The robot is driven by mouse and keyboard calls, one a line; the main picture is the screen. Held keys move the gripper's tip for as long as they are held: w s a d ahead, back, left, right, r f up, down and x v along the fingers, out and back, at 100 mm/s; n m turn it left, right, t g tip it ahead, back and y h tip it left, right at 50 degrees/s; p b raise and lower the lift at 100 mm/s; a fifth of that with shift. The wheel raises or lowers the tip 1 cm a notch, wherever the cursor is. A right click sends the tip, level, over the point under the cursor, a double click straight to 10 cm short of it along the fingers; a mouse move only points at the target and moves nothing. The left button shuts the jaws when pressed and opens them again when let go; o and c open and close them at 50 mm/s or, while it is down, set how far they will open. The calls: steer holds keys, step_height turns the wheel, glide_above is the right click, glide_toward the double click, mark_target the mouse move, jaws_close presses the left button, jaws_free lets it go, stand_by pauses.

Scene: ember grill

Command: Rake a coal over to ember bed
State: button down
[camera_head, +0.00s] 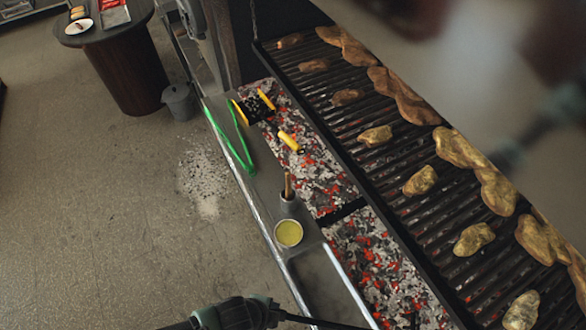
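Glowing red coals mixed with grey ash lie in a bed beside the grill. A dark crossbar (342,211) parts the bed into an upper ember section (318,180) and a lower ember section (365,268). I cannot single out one coal as the task's own. My gripper (243,313) seems to be the dark, partly cut-off shape at the bottom edge, left of the lower section. A thin dark rod (315,321) runs right from it toward the lower embers. The rod's far end is out of view, and the fingers are not clear enough to show their state.
The grill grate (400,160) bears several browned food pieces. On the metal ledge are green tongs (243,153), a cup with a brush (288,203) and a yellow sauce bowl (288,233). A black-and-yellow object (252,107) and a yellow-handled object (289,141) lie over the upper embers.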

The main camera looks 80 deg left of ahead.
steer(key=shift+w+d+f, duration=0.2)
steer(key=shift+d+f, duration=0.2)
steer(key=shift+d, duration=0.25)
steer(key=w+d+f+b, duration=0.3)
steer(key=w+d+b, duration=0.8)
steer(key=w+d, duration=0.9)
steer(key=shift+s+a+r+p, duration=0.3)
steer(key=shift+s+r+p, duration=0.25)
steer(key=shift+p, duration=0.35)
steer(key=shift+s+a+r+p, duration=0.25)
steer(key=shift+s+r+p, duration=0.25)
steer(key=shift+s+p, duration=0.3)
steer(key=shift+s+a+r+p, duration=0.3)
steer(key=shift+s+r+p, duration=0.2)
steer(key=shift+p, duration=0.45)
steer(key=s+a+r+p, duration=0.1)
steer(key=s+a+p, duration=0.1)
steer(key=s, duration=0.5)
steer(key=s+a+r+p, duration=0.2)
steer(key=s+a+p, duration=0.1)
steer(key=s, duration=0.4)
steer(key=shift+s+a+p, duration=0.15)
steer(key=shift+s+p, duration=0.2)
